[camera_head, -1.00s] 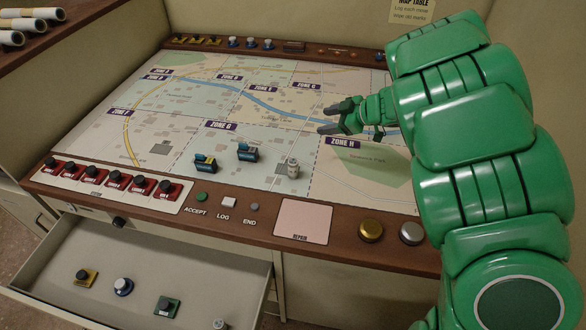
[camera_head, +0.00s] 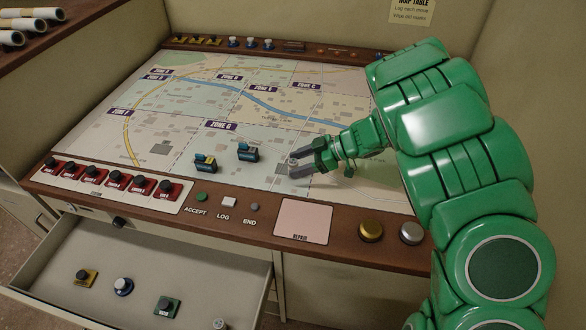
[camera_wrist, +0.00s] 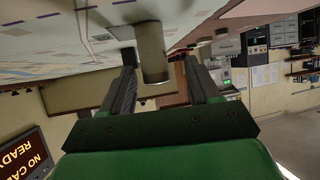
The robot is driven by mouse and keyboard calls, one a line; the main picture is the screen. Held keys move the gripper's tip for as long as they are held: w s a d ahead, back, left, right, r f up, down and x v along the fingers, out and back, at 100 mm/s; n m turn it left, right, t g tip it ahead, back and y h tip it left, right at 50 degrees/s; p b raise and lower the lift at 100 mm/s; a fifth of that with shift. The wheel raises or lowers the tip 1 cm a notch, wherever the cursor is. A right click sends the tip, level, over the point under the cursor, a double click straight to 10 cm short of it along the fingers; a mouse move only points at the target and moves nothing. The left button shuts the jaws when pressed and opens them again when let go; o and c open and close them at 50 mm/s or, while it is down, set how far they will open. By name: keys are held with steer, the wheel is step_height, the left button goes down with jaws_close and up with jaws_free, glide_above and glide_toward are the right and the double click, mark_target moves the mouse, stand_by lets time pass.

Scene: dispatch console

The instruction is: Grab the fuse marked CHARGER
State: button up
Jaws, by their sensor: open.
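A small grey cylinder, which looks like a fuse, stands upright on the map near ZONE H. It shows as a grey-beige cylinder (camera_wrist: 151,48) between my fingertips in the wrist view. No CHARGER marking is legible on it. My gripper (camera_head: 294,165) is open, with its two fingers on either side of the cylinder, low over the map. In the head view the fingers mostly hide it. I cannot tell whether they touch it. Another small pale cylinder (camera_head: 219,324) lies in the open drawer at the bottom edge; its marking is also unreadable.
Two blue pieces, one on the left (camera_head: 205,163) and one on the right (camera_head: 248,152), stand on the map left of my gripper. The open drawer (camera_head: 190,265) holds several coloured parts. Red switches (camera_head: 117,181), buttons and a pink REPAIR pad (camera_head: 303,220) line the front edge.

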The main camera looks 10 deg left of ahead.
mark_target(288, 176)
steer(key=shift+w+x, duration=0.15)
steer(key=shift+x, duration=0.9)
steer(key=shift+w+x, duration=0.1)
steer(key=shift+x, duration=0.9)
steer(key=shift+f, duration=0.15)
steer(key=c, duration=1.1)
